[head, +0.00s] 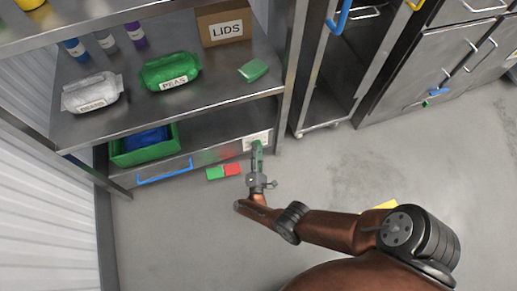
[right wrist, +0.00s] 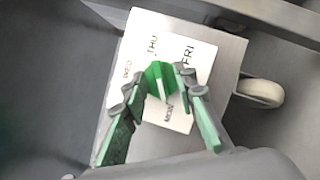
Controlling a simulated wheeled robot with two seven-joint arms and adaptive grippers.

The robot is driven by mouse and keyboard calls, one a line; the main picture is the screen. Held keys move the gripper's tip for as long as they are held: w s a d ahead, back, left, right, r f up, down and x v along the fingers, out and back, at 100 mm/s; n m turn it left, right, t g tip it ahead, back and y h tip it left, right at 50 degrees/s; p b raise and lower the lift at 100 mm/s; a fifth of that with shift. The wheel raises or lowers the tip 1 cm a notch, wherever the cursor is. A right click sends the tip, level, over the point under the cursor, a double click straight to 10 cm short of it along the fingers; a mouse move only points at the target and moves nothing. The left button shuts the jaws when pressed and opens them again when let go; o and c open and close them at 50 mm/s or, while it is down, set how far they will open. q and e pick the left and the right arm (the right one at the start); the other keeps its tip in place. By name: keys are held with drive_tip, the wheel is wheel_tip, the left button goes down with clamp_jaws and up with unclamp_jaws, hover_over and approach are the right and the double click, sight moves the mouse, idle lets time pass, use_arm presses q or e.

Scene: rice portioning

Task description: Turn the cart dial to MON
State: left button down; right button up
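The cart dial is a green knob (right wrist: 160,82) with a pale pointer line, on a white plate (right wrist: 199,47) lettered WED, THU, FRI and MON. The pointer line runs toward the MON side in the right wrist view; its exact setting is hard to read. In the head view the plate (head: 256,137) is on the right of the cart's lower front. My right gripper (right wrist: 160,80) has its green-padded fingers on both sides of the knob, seemingly closed on it. It also shows in the head view (head: 257,150), reaching the plate. My left gripper is out of view.
The cart (head: 120,128) carries bags, a green PEAS bag (head: 171,72), a LIDS box (head: 224,24) and a green bin (head: 145,150). A caster (right wrist: 261,92) is near the plate. Grey floor is open around.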

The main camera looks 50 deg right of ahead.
drive_tip(key=v, duration=1.2)
idle(0.3)
